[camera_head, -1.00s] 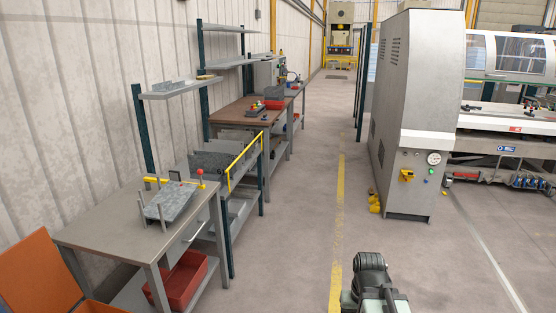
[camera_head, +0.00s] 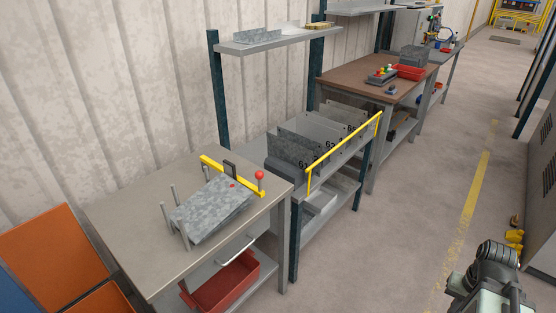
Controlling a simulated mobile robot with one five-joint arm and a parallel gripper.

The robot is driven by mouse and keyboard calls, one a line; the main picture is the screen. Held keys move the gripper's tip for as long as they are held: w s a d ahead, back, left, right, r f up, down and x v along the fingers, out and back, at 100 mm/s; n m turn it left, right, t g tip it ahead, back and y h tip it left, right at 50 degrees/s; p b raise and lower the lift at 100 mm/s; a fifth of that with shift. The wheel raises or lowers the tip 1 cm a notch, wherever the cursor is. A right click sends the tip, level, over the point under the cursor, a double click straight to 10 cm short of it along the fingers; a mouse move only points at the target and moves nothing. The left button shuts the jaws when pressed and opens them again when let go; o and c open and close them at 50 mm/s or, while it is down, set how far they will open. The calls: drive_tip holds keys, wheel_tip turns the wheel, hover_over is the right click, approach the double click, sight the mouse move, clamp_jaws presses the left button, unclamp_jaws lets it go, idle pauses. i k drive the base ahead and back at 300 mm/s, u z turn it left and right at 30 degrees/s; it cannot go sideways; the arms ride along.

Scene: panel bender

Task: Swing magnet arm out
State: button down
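The magnet arm seems to be the yellow bar (camera_head: 214,164) on the near grey table. It lies across the far side of a tilted grey sheet-metal blank (camera_head: 212,210). A red ball knob (camera_head: 259,175) stands up near the bar's right end. A small dark block (camera_head: 230,169) stands at the bar's middle. Whether the bar touches the sheet I cannot tell. Thin upright posts (camera_head: 173,195) stand at the sheet's left side. Part of my own arm shows at the bottom right, well apart from the table. My gripper's fingers are not in view.
The near table (camera_head: 130,225) has a drawer handle and a red bin (camera_head: 222,285) below. Beside it is a rack of upright plates with a yellow rail (camera_head: 345,150). An orange panel (camera_head: 50,250) is at left.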

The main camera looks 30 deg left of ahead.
sight(228, 168)
drive_tip(key=i, duration=0.95)
drive_tip(key=u, duration=3.85)
drive_tip(key=i, duration=1)
drive_tip(key=z, duration=0.05)
